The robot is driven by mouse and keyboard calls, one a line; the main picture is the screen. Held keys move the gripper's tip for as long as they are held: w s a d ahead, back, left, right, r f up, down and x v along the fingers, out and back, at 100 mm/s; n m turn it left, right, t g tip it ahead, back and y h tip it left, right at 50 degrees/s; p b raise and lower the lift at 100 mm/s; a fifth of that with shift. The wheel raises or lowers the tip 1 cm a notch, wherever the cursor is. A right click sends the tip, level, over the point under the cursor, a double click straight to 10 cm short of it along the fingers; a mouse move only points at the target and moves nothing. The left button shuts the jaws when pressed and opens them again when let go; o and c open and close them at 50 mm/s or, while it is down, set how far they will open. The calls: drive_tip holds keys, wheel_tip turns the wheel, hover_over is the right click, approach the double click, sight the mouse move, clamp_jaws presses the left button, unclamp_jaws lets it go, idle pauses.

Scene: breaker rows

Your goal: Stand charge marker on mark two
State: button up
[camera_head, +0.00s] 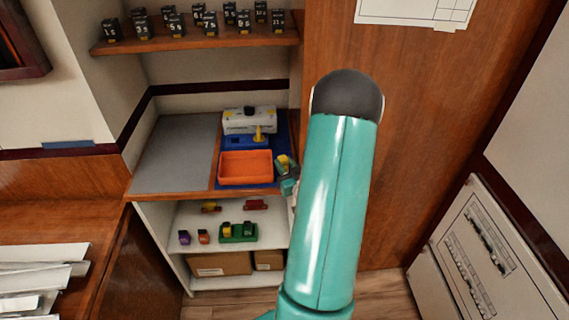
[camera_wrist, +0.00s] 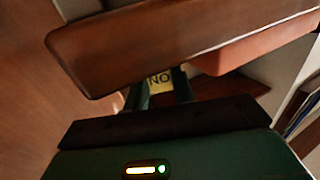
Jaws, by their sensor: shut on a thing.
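My gripper (camera_head: 286,178) is at the right front corner of the middle shelf, beside the orange tray. It is shut on a small yellow piece (camera_head: 283,161), which I take to be the charge marker. In the wrist view the piece (camera_wrist: 159,79) shows the letters "NO" between my fingers (camera_wrist: 160,92), and the rest of it is hidden. A blue block (camera_head: 240,142) with an upright yellow peg (camera_head: 259,133) stands behind the tray, in front of a white labelled box (camera_head: 247,120). I cannot make out mark two.
The orange tray (camera_head: 246,181) sits on a blue mat (camera_head: 284,147). The shelf's grey left half (camera_head: 177,150) is clear. Its wooden front edge (camera_wrist: 180,45) lies close in the wrist view. Numbered black blocks (camera_head: 177,25) stand above; small coloured pieces (camera_head: 238,239) lie below.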

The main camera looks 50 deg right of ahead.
drive_tip(key=o, duration=0.7)
drive_tip(key=shift+s, duration=0.1)
drive_tip(key=shift+r, duration=0.1)
drive_tip(key=v, duration=1.2)
drive_tip(key=shift+w, duration=0.2)
